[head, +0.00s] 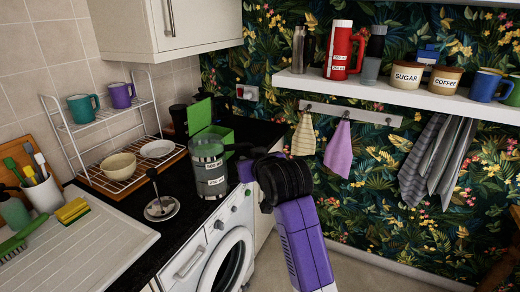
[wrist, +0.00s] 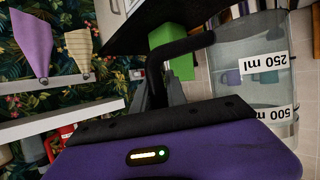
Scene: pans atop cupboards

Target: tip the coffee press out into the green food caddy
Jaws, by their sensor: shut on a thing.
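The coffee press (head: 211,178) is a clear grey jug with white volume labels, upright near the counter's front edge in the head view. I cannot tell whether its base touches the counter. My gripper (head: 243,160) comes from the right and is shut on its dark handle. In the wrist view the jug (wrist: 240,85) fills the right side, and my gripper's fingers (wrist: 163,92) close on the handle (wrist: 183,47). The green food caddy (head: 225,133) stands just behind the jug with its lid (head: 199,115) raised; the jug partly hides it. It also shows in the wrist view (wrist: 170,40).
The press's plunger lid (head: 161,208) stands on the black counter, left of the jug. A wire rack (head: 105,180) with a bowl (head: 119,166), a plate (head: 157,148) and mugs is further left. A washing machine (head: 225,255) is below. A laden shelf (head: 395,92) is at the back right.

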